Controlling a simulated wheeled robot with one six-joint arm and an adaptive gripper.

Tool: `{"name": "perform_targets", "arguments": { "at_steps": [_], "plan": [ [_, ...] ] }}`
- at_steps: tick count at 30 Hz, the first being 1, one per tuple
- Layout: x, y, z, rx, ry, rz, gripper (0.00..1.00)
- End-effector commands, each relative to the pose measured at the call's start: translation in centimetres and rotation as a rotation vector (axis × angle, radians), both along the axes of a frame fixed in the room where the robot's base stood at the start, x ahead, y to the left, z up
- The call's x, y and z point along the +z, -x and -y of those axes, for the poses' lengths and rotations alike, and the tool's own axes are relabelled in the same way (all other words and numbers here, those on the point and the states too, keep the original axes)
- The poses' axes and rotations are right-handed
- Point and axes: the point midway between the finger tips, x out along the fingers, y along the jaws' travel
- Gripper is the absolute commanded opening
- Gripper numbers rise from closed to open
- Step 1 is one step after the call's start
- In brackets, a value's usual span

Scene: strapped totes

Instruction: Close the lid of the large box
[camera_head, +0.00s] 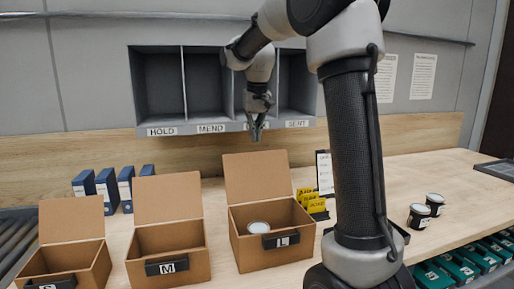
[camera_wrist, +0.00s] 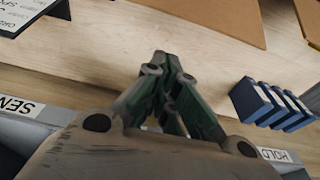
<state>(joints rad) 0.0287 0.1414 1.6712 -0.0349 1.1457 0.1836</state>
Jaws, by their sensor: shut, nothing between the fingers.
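The large box (camera_head: 275,255), a brown carton with an "L" label on its front, stands on the bench. Its lid (camera_head: 255,177) is open and stands up at the back edge. A light-topped round tin (camera_head: 258,227) is inside it. My gripper (camera_head: 256,136) hangs pointing down above and behind the lid, in front of the shelf, apart from the box. It also shows in the wrist view (camera_wrist: 165,62), with its fingers together and empty. A brown cardboard panel (camera_wrist: 215,12), apparently the large box's lid, is at the top of that view.
Two smaller open boxes, the M box (camera_head: 170,250) and another (camera_head: 68,255), stand to the left. Yellow cards (camera_head: 312,203) stand close on the right. Grey pigeonholes (camera_head: 210,85) are behind my gripper. Blue binders (camera_head: 105,188) stand at back left. Two dark tins (camera_head: 425,212) are at right.

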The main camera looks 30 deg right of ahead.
Motion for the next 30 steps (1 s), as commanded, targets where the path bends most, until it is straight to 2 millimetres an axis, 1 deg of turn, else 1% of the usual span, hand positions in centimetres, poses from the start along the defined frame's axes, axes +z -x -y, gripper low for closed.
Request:
{"name": "perform_targets", "arguments": {
  "at_steps": [5, 9, 15, 17, 21, 25, 30],
  "plan": [
    [-2.7, -0.4, 0.1, 0.0, 0.0, -0.005, 0.0],
    [-5.7, -0.9, 0.2, 0.0, 0.0, -0.006, 0.0],
    [-9.8, -1.6, 0.4, 0.0, 0.0, -0.005, 0.0],
    [-8.7, -0.5, 0.1, 0.001, 0.0, 0.002, 0.0],
    [-7.9, 1.0, -0.2, 0.001, 0.0, 0.002, 0.0],
    [-7.6, 1.7, -0.4, 0.001, -0.001, 0.0, 0.0],
    [-7.5, 1.9, -0.4, 0.001, 0.0, 0.0, 0.0]
  ]
}}
